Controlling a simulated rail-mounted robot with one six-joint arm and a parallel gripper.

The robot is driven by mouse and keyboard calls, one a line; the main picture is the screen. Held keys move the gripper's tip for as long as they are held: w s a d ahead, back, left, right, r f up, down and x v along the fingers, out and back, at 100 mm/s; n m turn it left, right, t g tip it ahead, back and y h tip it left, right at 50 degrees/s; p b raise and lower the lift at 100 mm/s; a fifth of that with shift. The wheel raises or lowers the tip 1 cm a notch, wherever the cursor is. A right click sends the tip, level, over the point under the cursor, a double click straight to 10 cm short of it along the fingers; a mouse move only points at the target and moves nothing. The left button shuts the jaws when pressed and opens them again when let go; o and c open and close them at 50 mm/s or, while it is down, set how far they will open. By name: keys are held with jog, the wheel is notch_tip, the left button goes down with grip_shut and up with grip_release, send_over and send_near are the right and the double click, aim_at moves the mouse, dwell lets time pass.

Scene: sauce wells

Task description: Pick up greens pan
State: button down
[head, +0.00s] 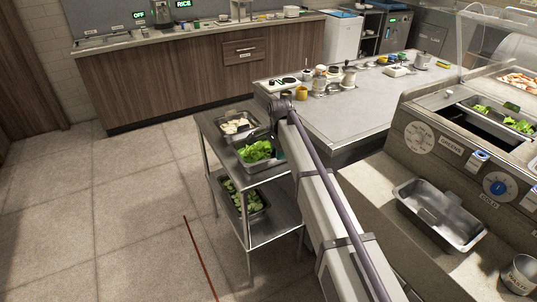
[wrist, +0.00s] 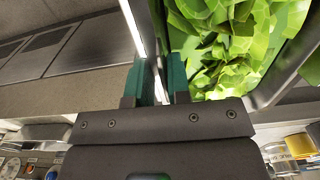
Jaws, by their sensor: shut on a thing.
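The greens pan (head: 249,165) is a steel pan of bright green leaves at the front of the cart's top shelf in the head view. In the wrist view its leaves (wrist: 215,45) fill the upper right, beside my fingers. My gripper (wrist: 163,80) has its two green finger pads close together on the pan's near wall. In the head view my gripper (head: 272,138) is at the pan's right side, partly hidden by my arm. Whether the pan touches the shelf cannot be told.
A pan with pale pieces (head: 236,124) stands behind on the cart (head: 215,150). Another pan of greens (head: 243,200) is on the lower shelf. A counter with an empty steel pan (head: 440,214) and a GREENS label (head: 451,146) is at right. Floor at left is open.

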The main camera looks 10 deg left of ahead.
dwell(0.4)
notch_tip(320, 180, up, 10)
jog(key=p, duration=1)
